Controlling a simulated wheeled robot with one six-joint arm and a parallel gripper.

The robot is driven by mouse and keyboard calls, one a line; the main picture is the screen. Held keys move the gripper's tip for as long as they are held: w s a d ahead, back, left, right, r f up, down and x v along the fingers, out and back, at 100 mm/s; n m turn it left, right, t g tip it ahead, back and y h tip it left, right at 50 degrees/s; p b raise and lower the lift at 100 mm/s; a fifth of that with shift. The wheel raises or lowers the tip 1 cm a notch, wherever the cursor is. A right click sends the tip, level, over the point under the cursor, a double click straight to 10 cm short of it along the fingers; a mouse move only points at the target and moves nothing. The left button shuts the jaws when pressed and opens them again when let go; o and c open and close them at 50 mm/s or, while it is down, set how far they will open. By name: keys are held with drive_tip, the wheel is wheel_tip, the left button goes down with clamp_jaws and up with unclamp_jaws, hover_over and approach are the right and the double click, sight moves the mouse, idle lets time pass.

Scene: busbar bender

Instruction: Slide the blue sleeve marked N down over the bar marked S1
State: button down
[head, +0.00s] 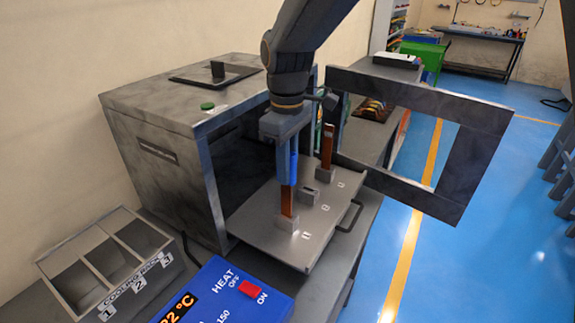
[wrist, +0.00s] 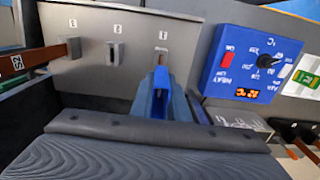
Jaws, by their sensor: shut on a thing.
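My gripper (head: 288,163) points down above slot 1 of the pull-out tray, shut on the blue sleeve (head: 294,168). The sleeve is upright; it also shows between the fingers in the wrist view (wrist: 160,92). A copper-brown bar (head: 287,203) stands upright in the holder at slot 1, its lower part bare below the sleeve. The bar's top is hidden by sleeve and fingers, so I cannot tell for sure how far it is inside. No N or S1 mark is readable. Another bar (head: 327,147) stands at slot 3; the wrist view shows it marked S2 (wrist: 35,60).
The tray (head: 260,215) sticks out of the oven (head: 165,130), whose framed door (head: 470,165) stands open at the right. The slot 2 holder (head: 309,194) is empty. A blue heat control box (head: 225,290) and cooling rack (head: 110,250) stand in front.

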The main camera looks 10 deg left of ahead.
drive_tip(key=shift+f, duration=0.1)
drive_tip(key=c, duration=1.2)
unclamp_jaws()
drive_tip(key=shift+o, duration=0.2)
drive_tip(key=shift+r+p, duration=2.2)
drive_tip(key=shift+r, duration=0.65)
drive_tip(key=shift+r+p, duration=0.45)
drive_tip(key=shift+r, duration=0.7)
